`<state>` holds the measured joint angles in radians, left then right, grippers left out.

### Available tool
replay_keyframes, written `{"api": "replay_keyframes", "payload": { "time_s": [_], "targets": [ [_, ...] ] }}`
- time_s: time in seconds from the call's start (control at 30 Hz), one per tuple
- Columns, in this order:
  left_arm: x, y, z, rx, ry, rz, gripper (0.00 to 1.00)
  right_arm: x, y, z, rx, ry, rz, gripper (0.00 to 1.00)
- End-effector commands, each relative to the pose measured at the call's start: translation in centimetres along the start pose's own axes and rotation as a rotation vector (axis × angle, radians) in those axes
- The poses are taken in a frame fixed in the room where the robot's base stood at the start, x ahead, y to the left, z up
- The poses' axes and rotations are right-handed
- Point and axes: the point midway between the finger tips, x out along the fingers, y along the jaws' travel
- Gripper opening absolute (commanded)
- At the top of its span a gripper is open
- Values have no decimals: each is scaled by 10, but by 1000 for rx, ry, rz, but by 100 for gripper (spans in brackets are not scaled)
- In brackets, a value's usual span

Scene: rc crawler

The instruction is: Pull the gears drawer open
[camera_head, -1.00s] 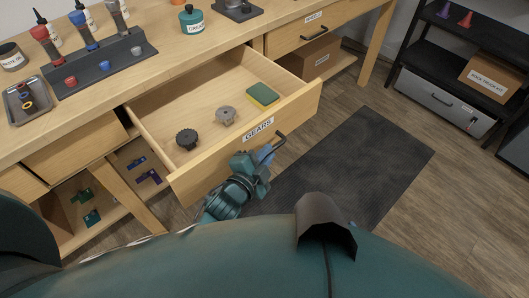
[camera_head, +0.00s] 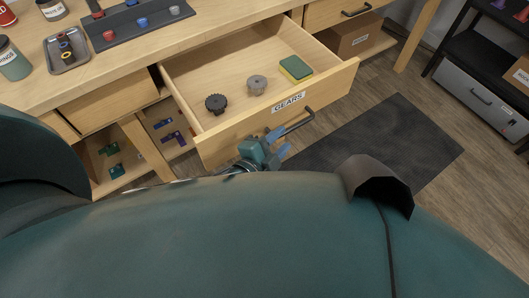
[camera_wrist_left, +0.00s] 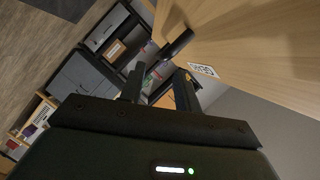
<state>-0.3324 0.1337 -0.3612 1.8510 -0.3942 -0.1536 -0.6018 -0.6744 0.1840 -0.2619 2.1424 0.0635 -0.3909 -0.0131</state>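The gears drawer (camera_head: 225,140) is pulled well out of the wooden workbench. Its front carries a GEARS label (camera_head: 288,102) and a dark bar handle (camera_head: 300,122). Inside lie a dark gear (camera_head: 215,103), a grey gear (camera_head: 257,84) and a green-yellow sponge (camera_head: 295,69). My left gripper (camera_head: 280,143) is in front of the drawer, just below and left of the handle. In the left wrist view its two fingers (camera_wrist_left: 160,78) are spread with nothing held between them, and the handle (camera_wrist_left: 178,44) is just beyond the tips. My right gripper is not in view.
A tool rack (camera_head: 140,25) and a metal tray (camera_head: 67,50) stand on the bench. A dark mat (camera_head: 385,145) lies on the floor to the right. A black shelf (camera_head: 470,60) with a grey case stands at far right. My own teal body fills the foreground.

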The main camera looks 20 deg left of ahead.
Motion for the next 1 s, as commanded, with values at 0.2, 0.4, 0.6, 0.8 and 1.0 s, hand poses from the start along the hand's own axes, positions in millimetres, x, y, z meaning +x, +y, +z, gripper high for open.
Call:
{"api": "replay_keyframes", "payload": {
  "time_s": [0.2,0.4,0.6,0.8,1.0],
  "targets": [
    [-47,1,0,-1,-2,2,33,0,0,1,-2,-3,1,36],
    [-68,0,0,-1,-1,0,33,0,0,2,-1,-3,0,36],
    [-72,0,0,0,-1,-1,33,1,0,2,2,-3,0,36],
    [-72,0,0,0,-1,-1,33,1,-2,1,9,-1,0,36],
    [-71,0,0,0,-1,-1,33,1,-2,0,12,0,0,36]
  ]
}}
